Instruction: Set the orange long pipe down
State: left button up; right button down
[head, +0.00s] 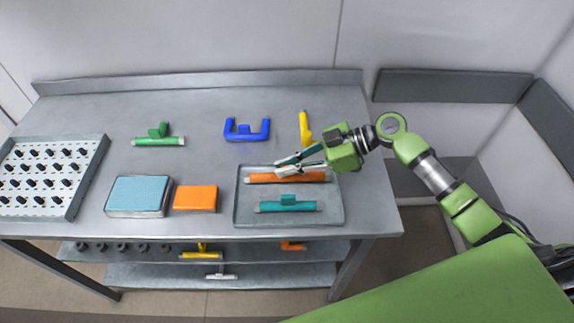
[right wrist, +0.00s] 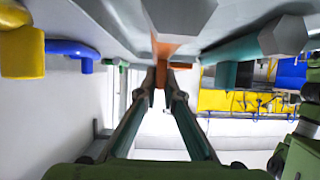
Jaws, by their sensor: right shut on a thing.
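The orange long pipe (head: 292,178) lies level across the upper part of the grey metal tray (head: 243,216). Whether it touches the tray floor I cannot tell. My right gripper (head: 281,167) reaches in from the right and is shut on the pipe. In the right wrist view the pipe (right wrist: 164,48) runs up from between the fingertips (right wrist: 163,92). A teal pipe with a short stub (head: 287,206) lies in the tray below the orange one, apart from it; it also shows in the right wrist view (right wrist: 232,53). My left gripper is not in view.
A yellow pipe (head: 304,125) and a blue U-shaped part (head: 246,137) lie behind the tray. A green pipe (head: 158,141), a blue-topped block (head: 138,194) and an orange block (head: 195,198) are left of it. A pegged rack (head: 85,180) stands far left.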

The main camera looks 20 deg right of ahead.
jog(key=shift+f, duration=0.2)
jog(key=c, duration=2.1)
grip_release()
jog(key=shift+d, duration=0.1)
jog(key=v, duration=1.2)
jog(key=shift+s, duration=0.15)
